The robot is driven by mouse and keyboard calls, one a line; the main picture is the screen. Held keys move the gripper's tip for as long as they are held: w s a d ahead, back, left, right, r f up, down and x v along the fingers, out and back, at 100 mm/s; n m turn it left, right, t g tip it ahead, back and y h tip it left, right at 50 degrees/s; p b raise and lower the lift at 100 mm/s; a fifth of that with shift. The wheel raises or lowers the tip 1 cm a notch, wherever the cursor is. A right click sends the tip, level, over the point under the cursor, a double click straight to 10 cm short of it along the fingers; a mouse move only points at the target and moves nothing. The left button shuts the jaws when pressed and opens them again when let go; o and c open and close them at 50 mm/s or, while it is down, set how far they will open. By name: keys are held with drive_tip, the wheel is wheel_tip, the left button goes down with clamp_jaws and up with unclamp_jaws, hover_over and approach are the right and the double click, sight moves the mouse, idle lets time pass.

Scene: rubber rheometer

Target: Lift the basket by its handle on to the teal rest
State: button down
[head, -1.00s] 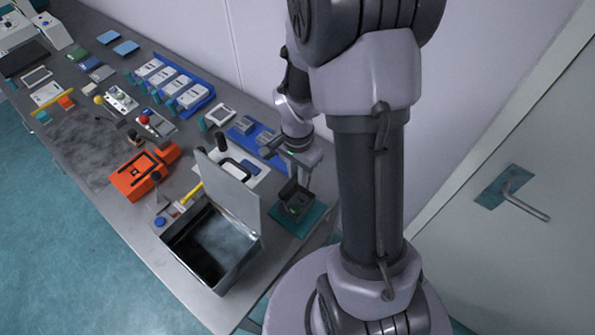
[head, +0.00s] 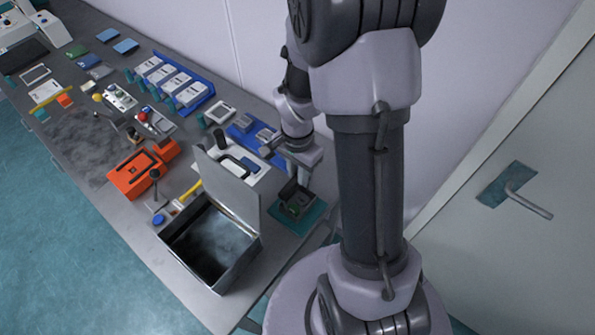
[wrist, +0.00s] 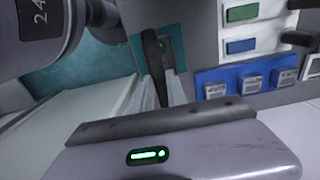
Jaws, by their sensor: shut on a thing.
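The basket (head: 297,210) is small, dark and open-topped, with something green inside. In the head view it appears over the teal rest (head: 318,216), a flat square at the table's right end. I cannot tell whether it touches the rest or hangs just above it. My gripper (head: 297,178) is directly above the basket. In the wrist view my gripper (wrist: 160,92) is shut on the upright dark handle (wrist: 152,55), which stands between the fingers. The basket's lower part is largely hidden there.
An open metal bath (head: 205,245) with a raised lid (head: 230,185) stands left of the rest. A blue tray (head: 243,130) and white plate lie behind. An orange box (head: 135,175) is further left. The wall is close behind my arm.

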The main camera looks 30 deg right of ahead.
drive_tip(key=shift+f+b, duration=0.3)
drive_tip(key=shift+f, duration=0.1)
drive_tip(key=c, duration=1.3)
unclamp_jaws()
drive_tip(key=shift+o, duration=0.2)
wheel_tip(320, 180, up, 18)
drive_tip(key=p, duration=0.4)
drive_tip(key=shift+f, duration=0.25)
drive_tip(key=s+a+f+n+t+y+b, duration=0.1)
drive_tip(key=s+a+f+n+t+b, duration=0.2)
drive_tip(key=a+b, duration=0.4)
drive_tip(key=s+a+f+n+t+y+b, duration=0.1)
drive_tip(key=s+a+f+n+b, duration=0.4)
drive_tip(key=b, duration=0.7)
drive_tip(key=s+a+n+t, duration=0.1)
drive_tip(key=s+a, duration=0.1)
drive_tip(key=s, duration=0.1)
drive_tip(key=shift+s+a+f+n+t+b, duration=0.2)
drive_tip(key=shift+f+n+t+b, duration=0.1)
drive_tip(key=shift+f+t+b, duration=0.1)
